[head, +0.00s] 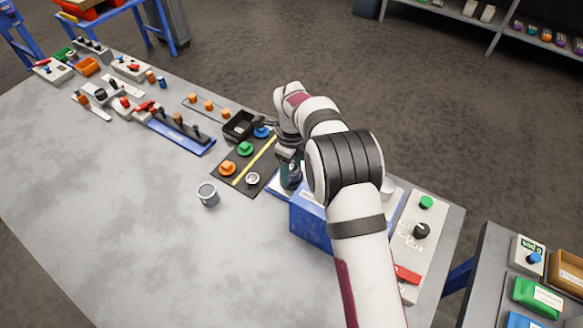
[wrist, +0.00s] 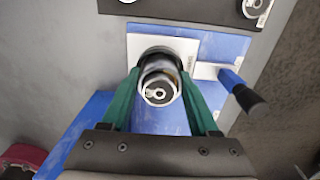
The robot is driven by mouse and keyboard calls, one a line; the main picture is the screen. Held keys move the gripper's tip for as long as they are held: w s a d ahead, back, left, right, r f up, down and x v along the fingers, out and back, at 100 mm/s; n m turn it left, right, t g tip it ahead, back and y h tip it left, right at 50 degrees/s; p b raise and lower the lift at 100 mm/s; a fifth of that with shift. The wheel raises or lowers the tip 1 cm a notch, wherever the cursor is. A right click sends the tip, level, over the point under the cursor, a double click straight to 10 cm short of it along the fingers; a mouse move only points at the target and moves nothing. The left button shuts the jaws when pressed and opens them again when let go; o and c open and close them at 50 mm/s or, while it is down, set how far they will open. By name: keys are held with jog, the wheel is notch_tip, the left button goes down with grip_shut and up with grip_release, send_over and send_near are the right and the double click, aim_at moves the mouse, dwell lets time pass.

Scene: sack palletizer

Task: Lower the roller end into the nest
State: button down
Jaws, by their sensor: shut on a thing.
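My gripper (wrist: 160,78) has two green fingers, shut on the roller end (wrist: 158,90), a short dark cylinder with a silvery end face. In the wrist view the roller end overlaps the nest (wrist: 160,53), a dark round ring on a pale plate over a blue base. I cannot tell how deep it sits or whether it touches the ring. In the head view my gripper (head: 289,172) points down at the blue fixture (head: 308,228); my arm hides most of the nest and the roller end there.
A lever with a black handle (wrist: 250,102) stands close right of the nest in the wrist view. A dark mat (head: 240,184) with coloured knobs lies left of the fixture. A grey metal cup (head: 208,194) stands alone. The table's left middle is clear.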

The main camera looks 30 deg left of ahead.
jog(key=shift+f, duration=0.45)
jog(key=shift+s+f, duration=0.1)
jog(key=shift+f, duration=0.2)
jog(key=shift+c, duration=1)
grip_release()
jog(key=shift+o, duration=0.7)
jog(key=shift+r, duration=4.1)
